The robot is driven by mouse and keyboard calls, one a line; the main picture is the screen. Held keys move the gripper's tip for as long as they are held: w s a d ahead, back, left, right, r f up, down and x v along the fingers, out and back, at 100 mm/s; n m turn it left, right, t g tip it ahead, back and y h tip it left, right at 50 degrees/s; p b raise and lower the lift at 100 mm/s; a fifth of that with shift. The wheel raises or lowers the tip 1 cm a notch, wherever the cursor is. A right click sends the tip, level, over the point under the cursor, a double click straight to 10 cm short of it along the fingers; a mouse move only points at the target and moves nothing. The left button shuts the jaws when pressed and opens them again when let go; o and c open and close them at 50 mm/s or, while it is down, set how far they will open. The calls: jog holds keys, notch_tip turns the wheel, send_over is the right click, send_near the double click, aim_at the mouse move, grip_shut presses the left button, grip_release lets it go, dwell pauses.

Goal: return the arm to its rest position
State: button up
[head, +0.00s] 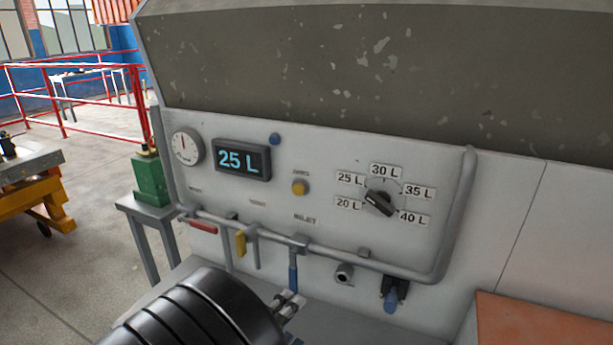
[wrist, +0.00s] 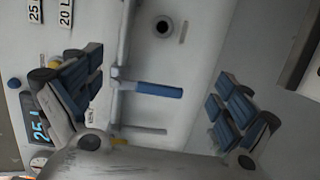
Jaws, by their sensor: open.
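My gripper (head: 290,303) is at the lower middle of the head view, in front of the panel's lower pipe, partly hidden behind my dark arm. In the wrist view my gripper (wrist: 160,105) has its two blue-padded fingers wide apart with nothing held. A blue-handled valve lever (head: 293,277) hangs from the pipe just above my gripper. In the wrist view the blue handle (wrist: 158,90) shows in the gap between the fingers, touching neither in the picture.
A grey pipe (head: 350,262) runs across below. A yellow lever (head: 241,243) hangs left. Open floor lies at left.

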jog(key=s+d+r+m+g, duration=0.2)
jog(key=s+d+g, duration=0.15)
jog(key=d, duration=0.35)
jog(key=s+d+r+m+g+h, duration=0.1)
jog(key=s+d+r+m+g, duration=0.1)
jog(key=s+d+m+g, duration=0.3)
jog(key=s+d+r+g, duration=0.1)
jog(key=d+r+g, duration=0.15)
jog(key=d, duration=0.55)
jog(key=s+a+r+m+t+y, duration=0.1)
jog(key=s+a+r+m+y, duration=0.1)
jog(key=s+y, duration=0.8)
jog(key=shift+s+r+m, duration=0.4)
jog(key=shift+r+m, duration=0.5)
jog(key=shift+m, duration=0.3)
